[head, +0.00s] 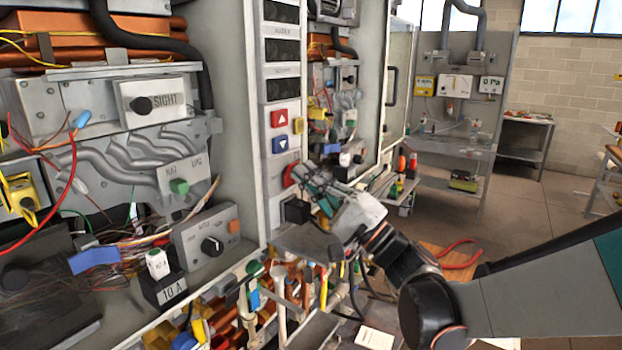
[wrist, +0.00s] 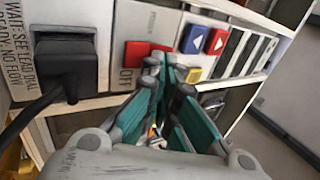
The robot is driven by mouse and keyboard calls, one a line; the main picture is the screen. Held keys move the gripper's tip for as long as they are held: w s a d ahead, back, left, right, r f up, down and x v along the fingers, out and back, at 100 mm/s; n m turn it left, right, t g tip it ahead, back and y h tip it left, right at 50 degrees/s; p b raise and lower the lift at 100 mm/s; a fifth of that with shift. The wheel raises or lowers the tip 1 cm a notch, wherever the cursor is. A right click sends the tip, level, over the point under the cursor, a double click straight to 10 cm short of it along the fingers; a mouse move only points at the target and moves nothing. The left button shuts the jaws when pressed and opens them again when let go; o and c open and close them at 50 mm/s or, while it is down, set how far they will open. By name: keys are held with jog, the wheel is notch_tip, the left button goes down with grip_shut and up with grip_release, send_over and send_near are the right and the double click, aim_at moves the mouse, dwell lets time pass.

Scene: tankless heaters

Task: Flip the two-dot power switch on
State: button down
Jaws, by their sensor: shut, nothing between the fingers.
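A red switch (wrist: 137,53) sits on the pale heater panel in the wrist view, with the word OFF beside it. My gripper (wrist: 168,64) is shut and empty, its teal-padded fingertips at the red switch and covering part of it. I cannot tell whether they touch it. No two dots can be made out, and I cannot tell the switch's position. In the head view my gripper (head: 300,173) reaches to the panel's narrow front column, and a red edge of the switch (head: 288,175) shows just left of the fingertips.
A black plug with a cord (wrist: 68,68) sits beside the switch; it also shows in the head view (head: 297,210). A red arrow button (head: 279,118) and a blue arrow button (head: 280,143) are above. Open wiring lies to the left.

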jog(key=shift+r, duration=0.15)
jog(key=shift+w+a+r+g+h+p, duration=0.25)
jog(key=shift+r+g+h+p, duration=0.2)
jog(key=shift+p, duration=0.8)
jog(key=shift+f, duration=0.2)
jog(key=shift+s+d, duration=0.25)
jog(key=shift+d, duration=0.05)
jog(key=s+d+p, duration=0.1)
jog(key=s+d, duration=0.7)
jog(key=d, duration=0.2)
jog(key=shift+d, duration=0.15)
jog(key=shift+s, duration=0.1)
